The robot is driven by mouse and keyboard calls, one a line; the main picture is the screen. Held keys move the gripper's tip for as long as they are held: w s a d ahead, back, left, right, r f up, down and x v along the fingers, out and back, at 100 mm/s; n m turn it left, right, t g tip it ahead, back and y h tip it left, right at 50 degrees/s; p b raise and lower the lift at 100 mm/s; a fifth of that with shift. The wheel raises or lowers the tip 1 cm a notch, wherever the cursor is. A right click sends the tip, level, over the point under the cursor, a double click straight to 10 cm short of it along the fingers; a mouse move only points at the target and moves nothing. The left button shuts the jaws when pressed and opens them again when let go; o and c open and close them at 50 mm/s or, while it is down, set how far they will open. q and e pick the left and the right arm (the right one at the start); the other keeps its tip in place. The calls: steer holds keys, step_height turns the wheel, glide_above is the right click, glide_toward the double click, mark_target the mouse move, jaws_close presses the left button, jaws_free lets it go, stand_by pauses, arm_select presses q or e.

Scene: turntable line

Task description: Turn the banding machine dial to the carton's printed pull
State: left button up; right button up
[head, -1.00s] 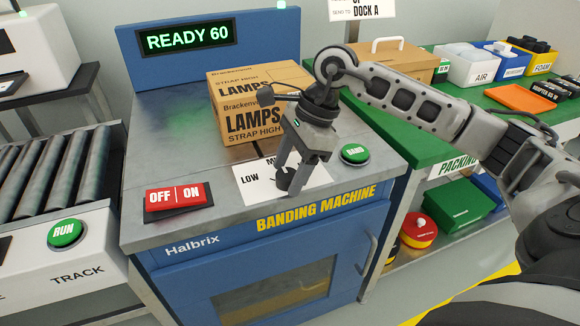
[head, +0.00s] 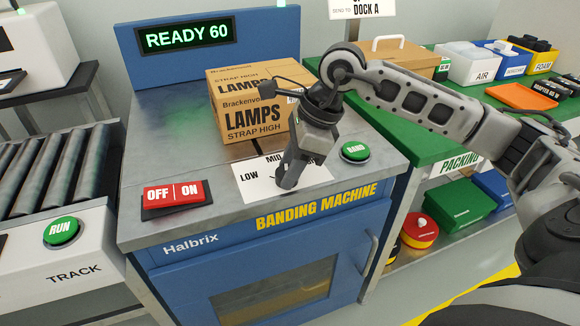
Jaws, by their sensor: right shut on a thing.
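The banding machine (head: 180,262) is blue with a steel top, and its display (head: 187,36) reads READY 60. A brown carton (head: 258,119) on the top is printed LAMPS and STRAP HIGH. The white dial plate (head: 257,193) shows LOW and MID; the rest of its print is hidden behind my right gripper. My right gripper (head: 286,182) points down over the plate and is shut on the dial, which is mostly hidden by the fingers. I cannot read where the dial points. My left gripper is not in view.
A red OFF/ON switch (head: 174,196) lies left of the dial plate and a green BAND button (head: 355,151) right of it. A roller track (head: 50,172) with a green RUN button (head: 62,232) stands at left. A green packing bench (head: 470,119) with bins is at right.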

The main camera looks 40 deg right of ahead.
steer(key=m+t, duration=0.1)
steer(key=m, duration=0.1)
steer(key=shift+a+m+b, duration=0.1)
steer(key=shift+m+b, duration=0.2)
steer(key=shift+b, duration=0.1)
steer(key=shift+s+m+h, duration=0.1)
steer(key=shift+m+h, duration=0.4)
steer(key=shift+m, duration=0.5)
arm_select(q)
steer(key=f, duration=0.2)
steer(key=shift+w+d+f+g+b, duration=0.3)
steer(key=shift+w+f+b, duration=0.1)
arm_select(e)
steer(key=shift+m+t, duration=0.4)
steer(key=shift+m, duration=0.1)
steer(key=shift+h, duration=0.3)
steer(key=o, duration=1)
